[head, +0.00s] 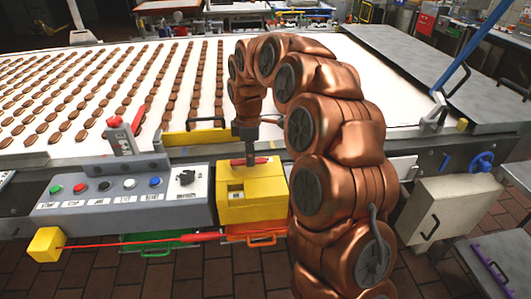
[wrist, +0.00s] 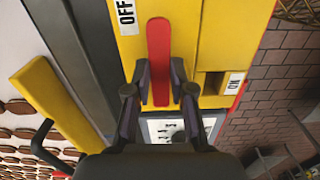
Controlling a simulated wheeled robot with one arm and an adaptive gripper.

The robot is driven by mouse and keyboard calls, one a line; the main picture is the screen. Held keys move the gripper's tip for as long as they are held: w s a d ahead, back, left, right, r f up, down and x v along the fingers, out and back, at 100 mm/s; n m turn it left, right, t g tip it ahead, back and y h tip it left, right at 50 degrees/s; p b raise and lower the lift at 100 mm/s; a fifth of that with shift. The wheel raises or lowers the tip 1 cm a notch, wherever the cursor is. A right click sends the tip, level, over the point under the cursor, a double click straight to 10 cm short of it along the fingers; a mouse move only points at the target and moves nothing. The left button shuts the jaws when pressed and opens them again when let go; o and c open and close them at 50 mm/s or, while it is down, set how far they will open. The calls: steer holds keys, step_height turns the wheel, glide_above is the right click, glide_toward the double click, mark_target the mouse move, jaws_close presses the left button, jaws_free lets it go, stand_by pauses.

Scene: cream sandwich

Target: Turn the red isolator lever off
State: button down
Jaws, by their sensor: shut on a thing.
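The red isolator lever (wrist: 158,38) is a long flat bar on a yellow box (head: 252,208) at the right end of the control panel. In the wrist view it runs up the picture, with the OFF label (wrist: 126,14) left of its upper end and the ON label (wrist: 234,83) farther off to the right. My gripper (wrist: 160,78) is shut on the lever, one finger on each side. In the head view my gripper (head: 248,161) points down onto the box top, and the red lever (head: 262,160) shows only partly beside it.
The grey control panel (head: 110,211) with coloured buttons and a black knob lies left of the box. Behind is a white conveyor (head: 150,110) with rows of brown biscuits. A yellow bar (wrist: 60,105) stands near my gripper. A red cord (head: 150,239) runs along the front.

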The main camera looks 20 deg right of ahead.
stand_by(0.5)
steer(key=c, duration=1)
jaws_free()
steer(key=shift+r, duration=0.15)
step_height(320, 180, up, 12)
